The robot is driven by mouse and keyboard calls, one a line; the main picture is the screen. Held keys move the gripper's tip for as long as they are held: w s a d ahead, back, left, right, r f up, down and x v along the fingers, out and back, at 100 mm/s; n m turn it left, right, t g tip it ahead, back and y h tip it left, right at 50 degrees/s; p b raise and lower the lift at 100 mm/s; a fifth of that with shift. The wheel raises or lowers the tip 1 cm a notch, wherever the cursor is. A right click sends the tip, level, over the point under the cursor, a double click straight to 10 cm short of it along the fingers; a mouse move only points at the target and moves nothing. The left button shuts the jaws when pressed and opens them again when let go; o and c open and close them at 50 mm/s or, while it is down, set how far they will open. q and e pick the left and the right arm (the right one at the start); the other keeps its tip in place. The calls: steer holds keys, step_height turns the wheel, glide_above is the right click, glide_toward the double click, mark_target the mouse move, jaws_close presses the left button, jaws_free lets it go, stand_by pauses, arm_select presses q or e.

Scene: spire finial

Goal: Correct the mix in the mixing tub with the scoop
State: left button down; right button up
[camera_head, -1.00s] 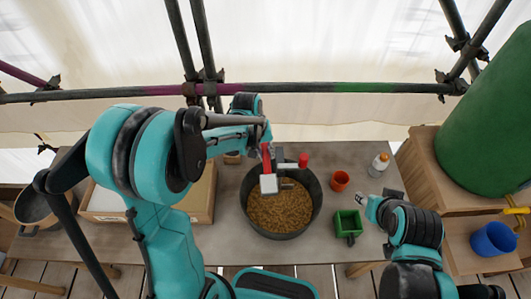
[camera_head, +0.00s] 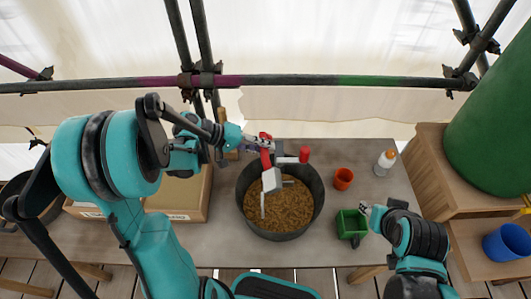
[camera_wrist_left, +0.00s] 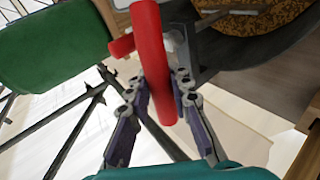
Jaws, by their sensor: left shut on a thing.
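My left gripper (camera_head: 264,146) is shut on the red handle of the scoop (camera_head: 271,181). The handle also shows between the fingers in the left wrist view (camera_wrist_left: 152,60). The scoop's pale head is tilted over the dark mixing tub (camera_head: 241,205). A thin pale streak runs from the head down toward the mix; I cannot tell if it is falling material. The tub holds a brown, grainy mix (camera_head: 284,208). What is inside the scoop is hidden. My right gripper (camera_head: 366,209) is beside the small green container (camera_head: 350,223); its fingers are too small to read.
A red knob (camera_head: 304,155) on a grey bar stands at the tub's back rim. A cardboard box (camera_head: 180,200) lies left of the tub. A scaffold pole (camera_head: 290,81) crosses behind the table.

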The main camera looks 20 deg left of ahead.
arm_select(q)
steer(key=h+b, duration=0.1)
steer(key=b, duration=0.2)
steer(key=t+h+b, duration=0.1)
steer(key=h+b, duration=0.1)
steer(key=b, duration=0.1)
steer(key=m+h+b, duration=0.1)
steer(key=b, duration=0.2)
steer(key=shift+s+a+f+h, duration=0.15)
steer(key=shift+a+f+h, duration=0.2)
steer(key=shift+f+h, duration=0.05)
steer(key=shift+r+h+b, duration=0.2)
steer(key=shift+h+b, duration=0.3)
steer(key=shift+b, duration=0.05)
arm_select(e)
step_height(320, 180, down, 11)
steer(key=shift+r, duration=0.1)
